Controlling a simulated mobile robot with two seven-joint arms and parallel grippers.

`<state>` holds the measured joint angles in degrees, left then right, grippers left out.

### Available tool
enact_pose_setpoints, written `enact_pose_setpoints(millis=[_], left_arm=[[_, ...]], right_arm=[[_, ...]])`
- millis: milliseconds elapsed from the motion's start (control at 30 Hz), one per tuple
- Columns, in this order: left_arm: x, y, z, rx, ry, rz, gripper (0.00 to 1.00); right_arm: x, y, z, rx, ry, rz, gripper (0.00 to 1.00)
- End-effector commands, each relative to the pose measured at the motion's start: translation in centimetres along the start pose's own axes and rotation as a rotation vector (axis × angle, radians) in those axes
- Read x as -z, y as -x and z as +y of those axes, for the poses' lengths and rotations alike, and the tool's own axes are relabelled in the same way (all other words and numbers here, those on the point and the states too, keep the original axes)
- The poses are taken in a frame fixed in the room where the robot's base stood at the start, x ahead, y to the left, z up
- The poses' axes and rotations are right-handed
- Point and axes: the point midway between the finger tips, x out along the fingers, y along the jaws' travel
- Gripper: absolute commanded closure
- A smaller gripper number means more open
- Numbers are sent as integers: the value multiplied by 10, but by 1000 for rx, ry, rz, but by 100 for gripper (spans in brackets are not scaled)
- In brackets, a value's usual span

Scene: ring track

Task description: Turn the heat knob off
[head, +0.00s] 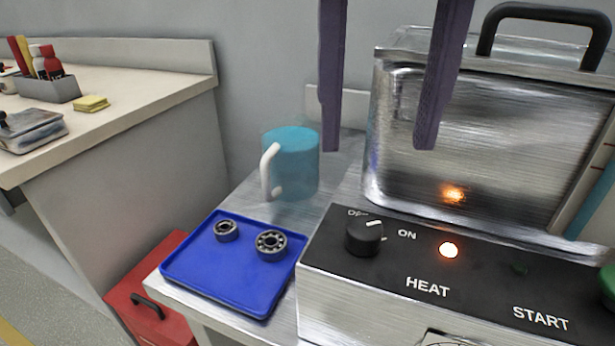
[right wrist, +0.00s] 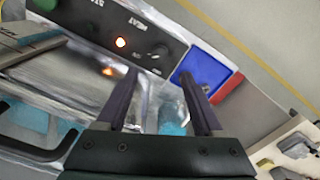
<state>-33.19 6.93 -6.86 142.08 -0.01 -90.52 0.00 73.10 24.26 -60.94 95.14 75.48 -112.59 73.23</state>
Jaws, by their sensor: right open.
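The heat knob (head: 364,237) is a black dial on the front panel of the metal bath. Its white mark points right, toward ON. The orange lamp (head: 449,250) beside it is lit; it also glows in the right wrist view (right wrist: 120,42). My right gripper (head: 378,150) hangs from the top of the head view, its two dark purple fingers wide apart with nothing between them. Its tips appear above the knob and apart from it. My left gripper is not in view.
The metal bath (head: 470,150) with a black lid handle (head: 545,15) stands behind the panel. A teal mug (head: 292,165) and a blue tray (head: 215,285) with two bearings (head: 271,245) stand to the left. A red toolbox (head: 150,305) sits below. A green button (head: 608,280) is at far right.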

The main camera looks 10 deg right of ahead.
Motion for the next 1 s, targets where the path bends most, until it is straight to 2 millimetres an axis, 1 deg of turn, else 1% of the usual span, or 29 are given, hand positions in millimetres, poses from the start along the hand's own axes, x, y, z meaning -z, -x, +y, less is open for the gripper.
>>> enact_pose_setpoints(millis=[300, 400, 500, 633, 867, 1000], left_arm=[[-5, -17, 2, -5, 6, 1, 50], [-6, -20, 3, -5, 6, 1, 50], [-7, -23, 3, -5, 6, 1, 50], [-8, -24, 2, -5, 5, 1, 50], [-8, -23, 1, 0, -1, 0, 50], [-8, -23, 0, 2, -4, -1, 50]], right_arm=[[-1, -60, 1, -1, 1, -2, 31], [-1, -75, 0, 0, 3, -2, 31], [-1, -86, 0, 0, 4, -1, 31], [0, -91, 0, 1, 4, 1, 31], [0, -91, 0, 1, 4, 1, 31], [0, -91, 0, 1, 4, 1, 46]])
